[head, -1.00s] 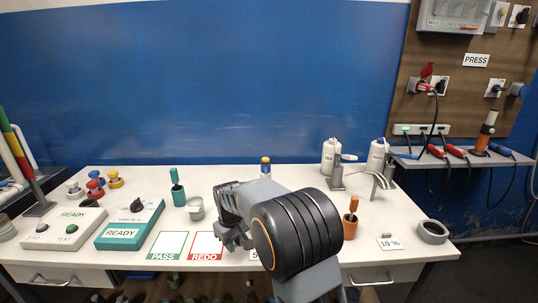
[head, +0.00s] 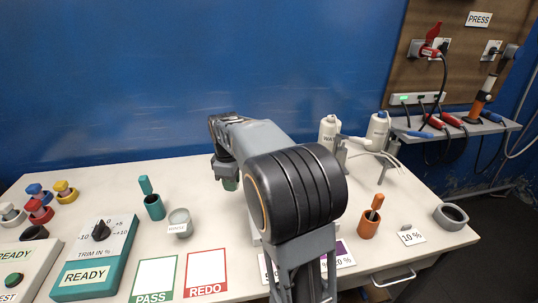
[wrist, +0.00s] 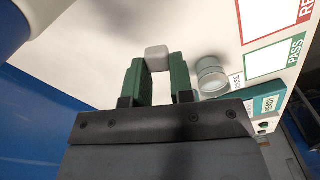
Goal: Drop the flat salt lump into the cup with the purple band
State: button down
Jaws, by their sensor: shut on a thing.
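My gripper shows at the end of my arm in the head view (head: 228,178), above the table, beyond and to the right of the grey cup. In the wrist view its green fingers (wrist: 160,78) are shut on a pale grey lump (wrist: 157,54), held at the fingertips. The grey cup (head: 180,222) stands on the table and also shows in the wrist view (wrist: 209,76), to the right of the fingers. I see no purple band on it. A purple-edged card (head: 346,254) is partly hidden by my arm. No cup with a purple band is clearly visible.
A teal pot with a handled tool (head: 154,205) stands left of the grey cup. PASS (head: 155,278) and REDO (head: 206,273) cards lie in front. Right are an orange pot (head: 369,222), a 10 % card (head: 410,239) and a grey ring (head: 450,216). White bottles (head: 329,134) stand behind.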

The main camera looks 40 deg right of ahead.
jog(key=s+d+r+n, duration=0.6)
jog(key=s+d+r, duration=0.2)
jog(key=s+r, duration=0.15)
jog(key=f+b, duration=0.5)
jog(key=shift+w+a+f, duration=0.1)
jog(key=shift+a+f, duration=0.1)
jog(key=c, duration=0.9)
grip_release()
jog(key=shift+r, duration=0.15)
notch_tip(320, 180, up, 14)
jog(key=p, duration=0.3)
jog(key=shift+f, duration=0.2)
